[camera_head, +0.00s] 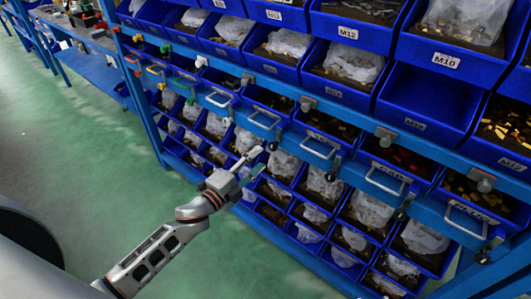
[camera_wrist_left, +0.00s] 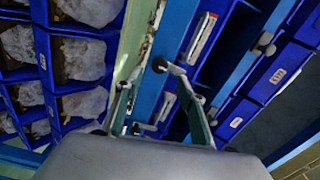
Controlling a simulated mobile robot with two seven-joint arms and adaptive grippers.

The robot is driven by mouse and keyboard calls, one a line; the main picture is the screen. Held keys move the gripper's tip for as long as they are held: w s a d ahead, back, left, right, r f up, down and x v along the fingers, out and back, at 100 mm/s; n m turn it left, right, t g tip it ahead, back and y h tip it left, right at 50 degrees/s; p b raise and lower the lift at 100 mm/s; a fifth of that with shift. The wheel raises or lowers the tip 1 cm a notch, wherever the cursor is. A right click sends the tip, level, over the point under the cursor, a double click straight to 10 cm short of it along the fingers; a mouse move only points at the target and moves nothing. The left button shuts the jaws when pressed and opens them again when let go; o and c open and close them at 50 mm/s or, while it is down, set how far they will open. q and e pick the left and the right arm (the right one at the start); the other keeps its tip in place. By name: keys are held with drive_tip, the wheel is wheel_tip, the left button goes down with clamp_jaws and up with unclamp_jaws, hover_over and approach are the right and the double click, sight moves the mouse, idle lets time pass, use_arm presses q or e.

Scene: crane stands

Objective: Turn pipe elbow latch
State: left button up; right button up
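Small grey and dark latch knobs sit on the blue rail between the pull handles. One dark knob (camera_head: 272,146) is just beyond my left gripper (camera_head: 259,159) in the head view. In the left wrist view a round dark knob (camera_wrist_left: 159,65) lies by the right fingertip, and another knob (camera_wrist_left: 137,128) shows lower, between the fingers. The left gripper (camera_wrist_left: 149,77) is open, its two fingers apart, with nothing held. I cannot tell whether it touches the knob. Which knob is the pipe elbow latch is not clear. My right gripper is not in view.
A blue rack holds rows of blue bins (camera_head: 415,95) with bagged parts. Metal pull handles (camera_head: 320,147) and more grey knobs (camera_head: 386,137) stick out along its rail. The green floor (camera_head: 90,150) at left is clear. A shelf (camera_head: 95,70) stands farther back.

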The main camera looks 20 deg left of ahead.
use_arm(q)
drive_tip(key=v, duration=0.5)
idle(0.4)
drive_tip(key=s+d+f+n+g+y, duration=0.3)
drive_tip(key=s+f+n+g, duration=0.3)
drive_tip(key=s+f+n, duration=1)
drive_tip(key=s+f, duration=0.1)
drive_tip(key=s, duration=0.3)
drive_tip(key=shift+d+f, duration=0.35)
drive_tip(key=shift+d, duration=0.05)
drive_tip(key=shift+s, duration=0.1)
